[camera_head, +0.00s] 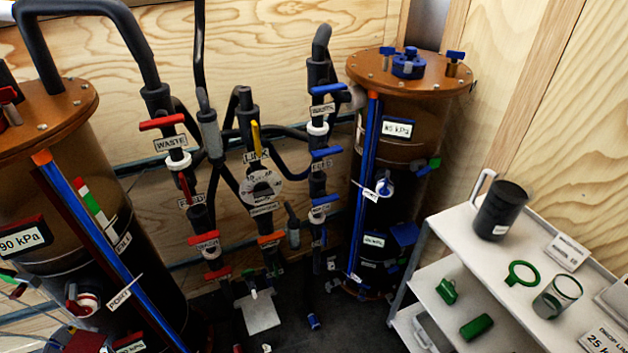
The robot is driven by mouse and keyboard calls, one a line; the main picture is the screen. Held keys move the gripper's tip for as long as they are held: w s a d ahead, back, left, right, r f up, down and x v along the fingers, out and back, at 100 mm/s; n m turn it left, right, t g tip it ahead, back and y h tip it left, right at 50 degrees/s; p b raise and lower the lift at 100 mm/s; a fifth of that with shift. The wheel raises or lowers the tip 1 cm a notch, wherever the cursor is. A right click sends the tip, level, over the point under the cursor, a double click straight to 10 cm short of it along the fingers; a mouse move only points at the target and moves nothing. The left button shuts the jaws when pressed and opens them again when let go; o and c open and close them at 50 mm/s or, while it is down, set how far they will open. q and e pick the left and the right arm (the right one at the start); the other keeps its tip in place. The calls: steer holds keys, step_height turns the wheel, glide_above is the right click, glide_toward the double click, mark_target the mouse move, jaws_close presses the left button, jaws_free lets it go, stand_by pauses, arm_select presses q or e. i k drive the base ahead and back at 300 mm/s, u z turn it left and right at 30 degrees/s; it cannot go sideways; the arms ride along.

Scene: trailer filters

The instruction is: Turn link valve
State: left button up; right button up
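The link valve's yellow handle (256,138) is near the middle of the camera_head view, on the central black pipe. It points nearly straight up, roughly in line with the pipe. The LINK label (257,156) sits just at its lower end, above a round pale plate (261,186) with small print that I cannot read. Neither of my grippers shows in this view, so nothing is seen touching the yellow handle.
Red-handled valves, one labelled WASTE (171,144), stand left of it and blue-handled valves (327,153) right. Two large filter tanks with brown lids (408,75) flank the pipes. A white shelf cart (458,240) holds a black mug (500,210) and green parts at right.

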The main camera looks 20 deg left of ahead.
mark_target(254, 136)
steer(key=k, duration=1.3)
steer(key=z, duration=0.55)
steer(key=i, duration=1.7)
steer(key=u, duration=0.65)
